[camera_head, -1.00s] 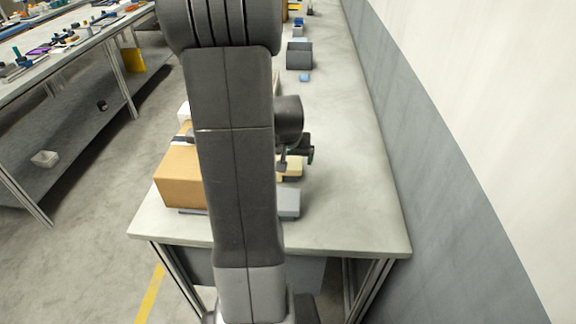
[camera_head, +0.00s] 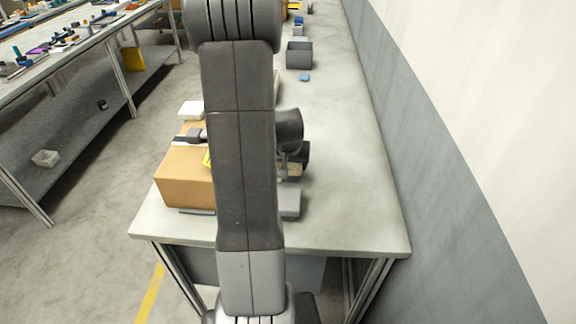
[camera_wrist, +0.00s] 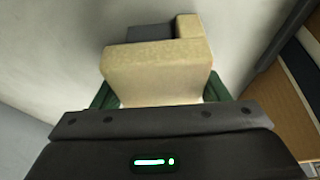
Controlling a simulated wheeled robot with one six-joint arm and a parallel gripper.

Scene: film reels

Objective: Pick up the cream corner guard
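The cream corner guard (camera_wrist: 160,75) fills the middle of the wrist view, a pale block with an upright arm at its right end. My gripper (camera_wrist: 160,95) has its green-edged fingers on either side of the guard, with their tips partly hidden behind it. A thin light gap shows between the guard and the right finger, so the fingers look open around it. In the head view my gripper (camera_head: 294,164) is low over the near table, and only a small cream patch of the guard shows; my arm hides much of this area.
A cardboard box (camera_head: 184,178) stands left of my arm on the table (camera_head: 340,225). A grey block (camera_head: 290,204) lies near the front edge. A dark grey bin (camera_head: 299,55) and a small blue piece (camera_head: 304,78) are farther back. The table's right side is clear, beside the wall.

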